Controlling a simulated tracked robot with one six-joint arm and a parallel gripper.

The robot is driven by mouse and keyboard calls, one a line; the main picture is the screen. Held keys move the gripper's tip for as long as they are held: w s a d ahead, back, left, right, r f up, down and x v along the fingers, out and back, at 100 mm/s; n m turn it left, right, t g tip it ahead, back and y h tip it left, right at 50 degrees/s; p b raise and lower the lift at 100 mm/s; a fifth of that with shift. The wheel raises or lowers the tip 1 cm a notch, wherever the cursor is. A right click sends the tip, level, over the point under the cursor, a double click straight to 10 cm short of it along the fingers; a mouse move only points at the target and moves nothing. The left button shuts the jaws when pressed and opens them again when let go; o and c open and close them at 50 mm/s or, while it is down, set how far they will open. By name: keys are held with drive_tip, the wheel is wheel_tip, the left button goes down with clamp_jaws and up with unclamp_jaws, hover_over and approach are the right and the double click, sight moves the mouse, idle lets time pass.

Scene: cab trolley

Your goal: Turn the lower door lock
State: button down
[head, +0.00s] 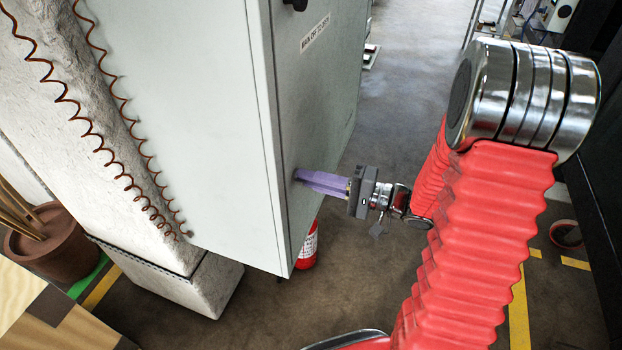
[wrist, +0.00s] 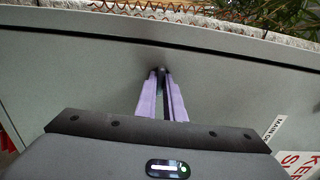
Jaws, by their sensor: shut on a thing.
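The grey cabinet door (head: 313,110) stands upright at the centre of the head view, and its face fills much of the wrist view (wrist: 240,85). My gripper (head: 300,176) reaches the lower part of this door from the right, with its purple fingers against the face. In the wrist view, the fingers (wrist: 162,75) are closed around a small dark lower door lock (wrist: 162,73). Most of the lock is hidden between the fingers, so its angle cannot be told. A dark upper lock (head: 296,4) shows at the top edge of the head view.
A label (head: 314,34) is on the door's upper part. A red fire extinguisher (head: 307,247) stands on the floor below the cabinet. A brown pot (head: 45,245) is at left. Open floor (head: 400,100) lies behind my arm.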

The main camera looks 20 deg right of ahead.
drive_tip(key=shift+f, duration=0.15)
drive_tip(key=m, duration=1.8)
idle(0.4)
drive_tip(key=c, duration=1.9)
unclamp_jaws()
drive_tip(key=shift+o, duration=0.2)
